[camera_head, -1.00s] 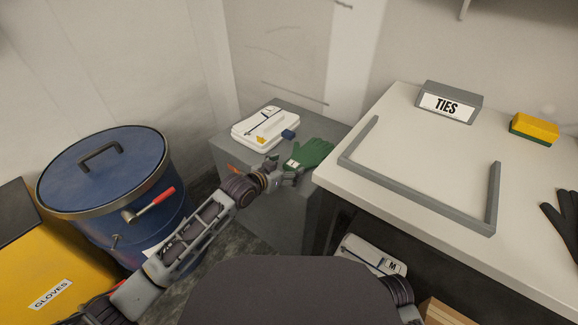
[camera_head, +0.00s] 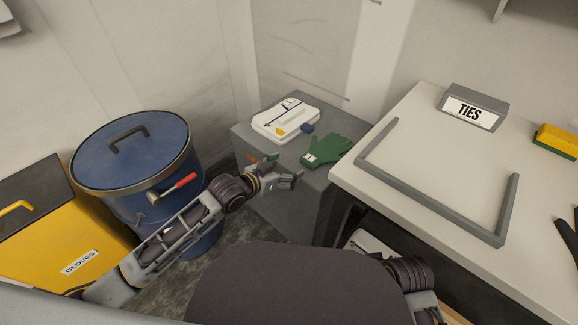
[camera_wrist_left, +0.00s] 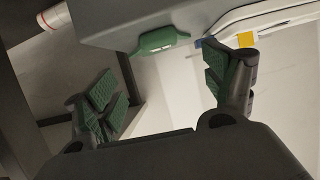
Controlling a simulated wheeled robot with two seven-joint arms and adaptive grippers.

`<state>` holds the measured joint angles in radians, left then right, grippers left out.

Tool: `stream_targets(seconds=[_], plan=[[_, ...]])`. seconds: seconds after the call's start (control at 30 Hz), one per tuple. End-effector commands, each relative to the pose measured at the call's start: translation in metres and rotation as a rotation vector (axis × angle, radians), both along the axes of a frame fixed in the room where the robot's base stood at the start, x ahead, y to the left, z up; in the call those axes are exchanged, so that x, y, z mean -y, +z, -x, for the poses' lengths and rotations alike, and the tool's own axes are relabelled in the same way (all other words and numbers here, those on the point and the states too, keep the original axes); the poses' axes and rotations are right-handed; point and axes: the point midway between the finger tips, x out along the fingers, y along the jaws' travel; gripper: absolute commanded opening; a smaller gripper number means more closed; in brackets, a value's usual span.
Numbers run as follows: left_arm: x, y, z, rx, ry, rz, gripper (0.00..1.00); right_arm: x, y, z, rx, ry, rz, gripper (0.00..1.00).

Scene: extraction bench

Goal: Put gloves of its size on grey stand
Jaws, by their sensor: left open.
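The grey stand (camera_head: 262,215) is in the gap between the blue drum and the white bench. A green glove (camera_head: 328,149) with a white tag on its cuff lies flat on its top, at the right. A flat white case (camera_head: 285,118) with a yellow mark and a blue tab lies behind it. My left gripper (camera_head: 284,171) is open and empty, at the stand's front edge, just short of the glove. In the left wrist view, the glove (camera_wrist_left: 160,40) shows beyond and between the open fingers (camera_wrist_left: 165,90). My right gripper is out of view.
A blue drum (camera_head: 130,165) with a red-handled latch and a yellow box marked GLOVES (camera_head: 60,235) stand at left. The white bench (camera_head: 440,150) carries a grey U-shaped frame (camera_head: 430,205), a TIES sign (camera_head: 473,107), a yellow-green sponge (camera_head: 557,140) and a black item at right.

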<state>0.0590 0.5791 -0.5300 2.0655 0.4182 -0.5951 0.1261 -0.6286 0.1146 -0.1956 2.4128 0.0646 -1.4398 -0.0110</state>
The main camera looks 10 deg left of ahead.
Motion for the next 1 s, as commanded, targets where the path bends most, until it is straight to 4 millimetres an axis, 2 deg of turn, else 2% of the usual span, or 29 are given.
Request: stream_targets(seconds=[0.77, 1.0], plan=[[-0.001, 0.0, 0.002, -0.002, 0.0, 0.0, 0.84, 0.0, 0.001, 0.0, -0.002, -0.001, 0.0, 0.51], [0.001, -0.012, 0.017, -0.048, 0.015, -0.015, 0.84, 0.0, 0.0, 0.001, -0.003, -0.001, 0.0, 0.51]])
